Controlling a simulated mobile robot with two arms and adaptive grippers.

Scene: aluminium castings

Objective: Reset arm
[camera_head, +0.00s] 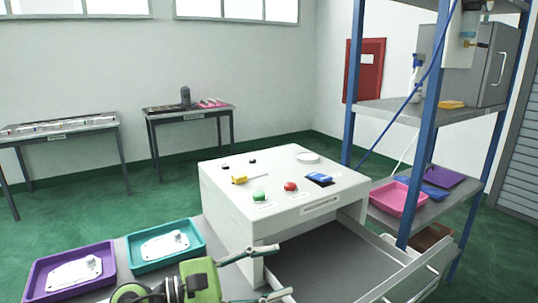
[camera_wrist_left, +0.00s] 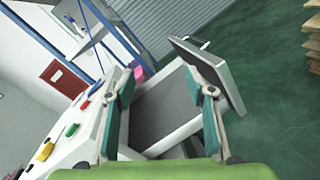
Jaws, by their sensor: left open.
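My left gripper (camera_head: 284,270) is low in the head view, at the front of the white box unit (camera_head: 230,210). Its fingers are spread apart with nothing between them. They lie over or beside the near left side of the open drawer (camera_head: 325,265); I cannot tell the height. In the left wrist view the gripper (camera_wrist_left: 158,70) shows two separate teal-padded fingers with the grey drawer floor (camera_wrist_left: 165,112) behind them. My right gripper is in neither view.
A purple tray (camera_head: 36,290) and a teal tray (camera_head: 137,267) hold castings, left of the gripper. A blue-post shelf (camera_head: 430,110) stands right.

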